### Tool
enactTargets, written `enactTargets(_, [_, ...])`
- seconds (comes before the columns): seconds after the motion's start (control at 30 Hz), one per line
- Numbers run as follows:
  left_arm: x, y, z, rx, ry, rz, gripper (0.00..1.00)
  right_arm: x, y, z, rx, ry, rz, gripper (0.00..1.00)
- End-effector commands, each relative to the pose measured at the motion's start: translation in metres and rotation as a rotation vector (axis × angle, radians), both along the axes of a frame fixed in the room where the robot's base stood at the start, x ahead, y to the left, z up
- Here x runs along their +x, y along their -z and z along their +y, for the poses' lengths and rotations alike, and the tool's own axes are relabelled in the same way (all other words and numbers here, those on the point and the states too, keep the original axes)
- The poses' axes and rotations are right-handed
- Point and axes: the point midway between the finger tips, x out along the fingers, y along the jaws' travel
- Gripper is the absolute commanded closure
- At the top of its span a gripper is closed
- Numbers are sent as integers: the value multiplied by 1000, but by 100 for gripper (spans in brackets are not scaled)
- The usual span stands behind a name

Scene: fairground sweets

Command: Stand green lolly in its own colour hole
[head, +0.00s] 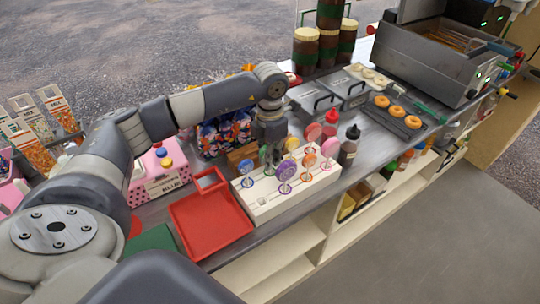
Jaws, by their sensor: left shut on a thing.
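The white lolly stand (262,212) is a long block on the counter, with coloured rings on its top. Purple lollies (286,170), an orange lolly (309,160) and pink lollies (330,147) stand upright in it. My left gripper (268,152) points down over the back left part of the stand. It is shut on the green lolly (263,155), of which only a small greenish part shows. The fingers and nearby lollies hide the rest, so I cannot tell whether its stick touches the stand. My right gripper is out of view.
A red tray (212,222) lies left of the stand. A pink box (160,178) and patterned bags (225,133) stand behind. A dark sauce bottle (349,146) stands close to the stand's right end. Doughnuts (397,112) lie on a tray farther right. The counter's front edge is close to the stand.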

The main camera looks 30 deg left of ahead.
Motion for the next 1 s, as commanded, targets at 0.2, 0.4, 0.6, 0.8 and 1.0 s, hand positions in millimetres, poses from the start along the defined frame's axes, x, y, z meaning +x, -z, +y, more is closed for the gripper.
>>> enactTargets(0.2, [0,0,0,0,0,0,73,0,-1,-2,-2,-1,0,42])
enactTargets(0.4, [0,0,0,0,0,0,63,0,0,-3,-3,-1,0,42])
enactTargets(0.6, [0,0,0,0,0,0,45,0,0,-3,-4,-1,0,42])
enactTargets(0.8, [0,-1,0,0,0,0,40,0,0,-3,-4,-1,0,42])
enactTargets(1.0, [0,-1,0,0,0,0,40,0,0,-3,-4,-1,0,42])
